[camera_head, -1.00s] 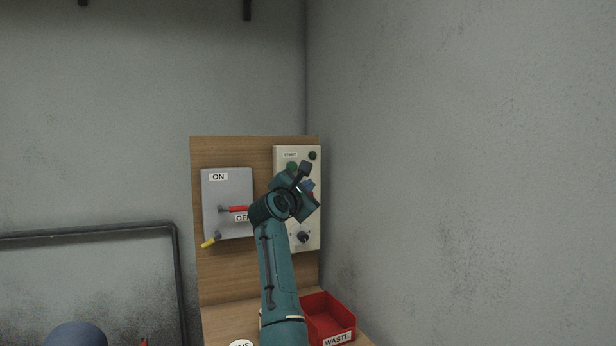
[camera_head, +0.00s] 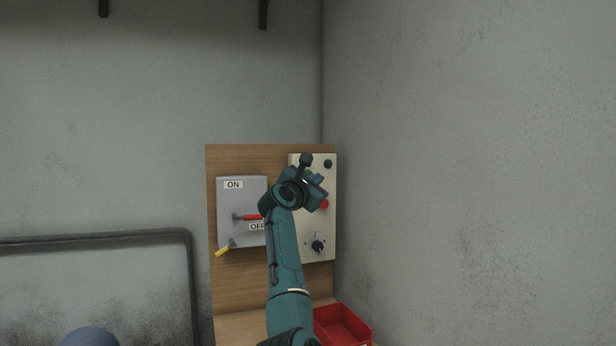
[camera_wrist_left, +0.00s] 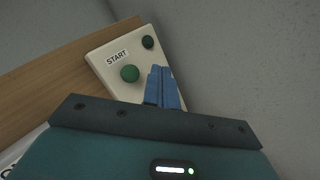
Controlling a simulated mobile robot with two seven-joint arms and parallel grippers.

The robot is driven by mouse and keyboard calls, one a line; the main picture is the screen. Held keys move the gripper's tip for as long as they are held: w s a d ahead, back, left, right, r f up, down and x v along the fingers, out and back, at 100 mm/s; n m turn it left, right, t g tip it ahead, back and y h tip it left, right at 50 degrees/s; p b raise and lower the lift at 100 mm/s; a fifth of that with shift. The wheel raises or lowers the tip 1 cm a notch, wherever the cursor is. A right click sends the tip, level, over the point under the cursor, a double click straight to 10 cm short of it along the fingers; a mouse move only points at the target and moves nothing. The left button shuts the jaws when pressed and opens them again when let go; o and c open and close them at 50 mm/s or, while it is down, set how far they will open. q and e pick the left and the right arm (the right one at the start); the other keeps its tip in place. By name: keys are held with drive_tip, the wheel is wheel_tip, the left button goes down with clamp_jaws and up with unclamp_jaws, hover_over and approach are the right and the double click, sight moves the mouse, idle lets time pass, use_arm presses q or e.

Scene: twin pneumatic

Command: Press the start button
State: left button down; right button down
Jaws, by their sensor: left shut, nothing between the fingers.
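The green start button (camera_wrist_left: 130,73) shows clearly in the left wrist view, just below the START label (camera_wrist_left: 117,57) on the pale control panel (camera_wrist_left: 98,62). My left gripper (camera_wrist_left: 165,88) has its blue fingers shut and empty. In that view the fingers lie to the right of the button and slightly lower; I cannot tell how far they are from the panel. In the head view the left gripper (camera_head: 316,180) is in front of the upper part of the panel (camera_head: 325,225), and hides most of the start button. My right gripper is not in view.
A grey switch box (camera_head: 228,200) with ON and OFF labels and a red lever (camera_head: 252,217) is left of the panel on a wooden board (camera_head: 240,275). A red button (camera_head: 324,204) and dark knob (camera_head: 318,246) sit lower on the panel. A red bin (camera_head: 340,325) stands below.

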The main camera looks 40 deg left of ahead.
use_arm(q)
drive_tip(key=a, duration=0.1)
drive_tip(key=w+a+p, duration=0.1)
drive_tip(key=w+a, duration=0.1)
drive_tip(key=a, duration=0.1)
drive_tip(key=shift+p, duration=0.4)
idle(1.7)
drive_tip(key=shift+w+a+p, duration=0.2)
drive_tip(key=shift+a+p, duration=0.2)
drive_tip(key=shift+p, duration=0.05)
drive_tip(key=shift+w+a+p, duration=0.25)
drive_tip(key=shift+a+p, duration=0.05)
drive_tip(key=shift+a, duration=0.15)
idle(0.6)
drive_tip(key=shift+s+d, duration=0.45)
drive_tip(key=shift+d, duration=0.35)
